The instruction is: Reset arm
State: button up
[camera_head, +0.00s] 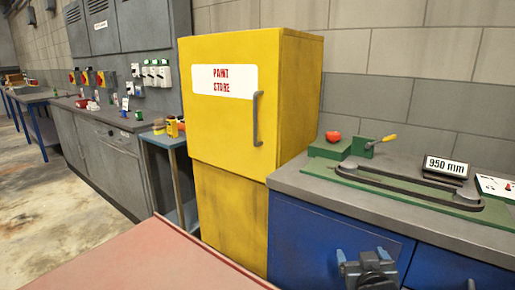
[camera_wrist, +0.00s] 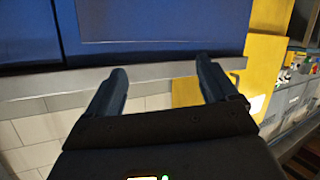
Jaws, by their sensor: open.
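My gripper (camera_head: 362,254) is at the lower right of the head view, in front of the blue cabinet (camera_head: 318,232) and below the edge of its grey worktop (camera_head: 290,180). In the wrist view, my gripper (camera_wrist: 160,66) has its two dark fingers spread wide apart. Nothing is between them. The picture there looks upside down, with the blue cabinet front (camera_wrist: 150,20) above the worktop edge. Most of my arm is hidden.
A yellow paint store cabinet (camera_head: 225,135) stands left of the blue cabinet. On the worktop are a green belt fixture (camera_head: 405,190), a red object (camera_head: 333,137) and a "950 mm" sign (camera_head: 446,166). Grey benches (camera_head: 105,150) run along the wall at left, with open floor beside them.

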jog(key=s+f+n+y, duration=0.1)
jog(key=s+f, duration=0.3)
jog(key=s, duration=1)
jog(key=s+f+n+y, duration=0.1)
jog(key=s+f, duration=0.2)
jog(key=s, duration=1.1)
jog(key=s+r, duration=0.3)
jog(key=s, duration=0.4)
jog(key=s+a+r+m, duration=0.1)
jog(key=s+r, duration=0.3)
jog(key=s, duration=0.3)
jog(key=s+a+r+y, duration=0.1)
jog(key=s+r, duration=0.3)
jog(key=s, duration=0.3)
jog(key=shift+a+m+t+p, duration=0.15)
jog(key=shift+m+t+p, duration=0.15)
jog(key=shift+m+t, duration=0.1)
